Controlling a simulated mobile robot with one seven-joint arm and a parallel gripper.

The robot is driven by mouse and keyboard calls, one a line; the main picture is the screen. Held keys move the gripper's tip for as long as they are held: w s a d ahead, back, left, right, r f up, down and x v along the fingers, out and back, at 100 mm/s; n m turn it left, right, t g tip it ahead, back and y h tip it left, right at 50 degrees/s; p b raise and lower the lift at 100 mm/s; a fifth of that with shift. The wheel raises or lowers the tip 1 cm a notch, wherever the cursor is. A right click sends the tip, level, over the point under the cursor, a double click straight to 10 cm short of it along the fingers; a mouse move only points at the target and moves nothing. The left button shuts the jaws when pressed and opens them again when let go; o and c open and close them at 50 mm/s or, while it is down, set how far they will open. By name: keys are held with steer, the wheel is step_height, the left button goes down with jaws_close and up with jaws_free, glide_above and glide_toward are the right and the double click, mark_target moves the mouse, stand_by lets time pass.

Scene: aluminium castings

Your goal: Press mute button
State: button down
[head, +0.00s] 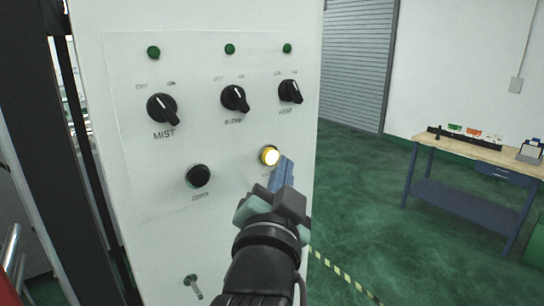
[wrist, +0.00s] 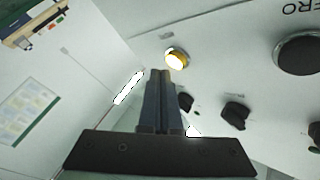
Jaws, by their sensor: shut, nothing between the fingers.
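A lit yellow round button (head: 270,156) sits on the white control panel, low on the right side. The label under it is partly hidden by my gripper, so I cannot read whether it says mute. My gripper (head: 286,161) is shut and empty, its blue fingers pointing at the panel just right of the button. In the wrist view the glowing button (wrist: 177,58) is just beyond the tips of my gripper (wrist: 160,71), slightly to their right. I cannot tell whether the tips touch it.
A black round button (head: 198,176) is left of the yellow one. Above are three black knobs, including the MIST knob (head: 162,108), under green lamps (head: 230,49). A key (head: 193,286) sticks out low on the panel. A workbench (head: 470,153) stands far right across open green floor.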

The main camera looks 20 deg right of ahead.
steer(key=shift+w+a, duration=0.15)
steer(key=shift+w, duration=0.25)
steer(key=shift+w+a+b, duration=0.2)
steer(key=shift+w+b, duration=0.2)
stand_by(0.8)
stand_by(0.3)
steer(key=shift+s+d, duration=0.3)
steer(key=shift+s, duration=0.5)
steer(key=s, duration=0.1)
steer(key=s+d, duration=0.1)
steer(key=s, duration=0.2)
steer(key=shift+s+d, duration=0.35)
steer(key=shift+d, duration=0.05)
stand_by(0.3)
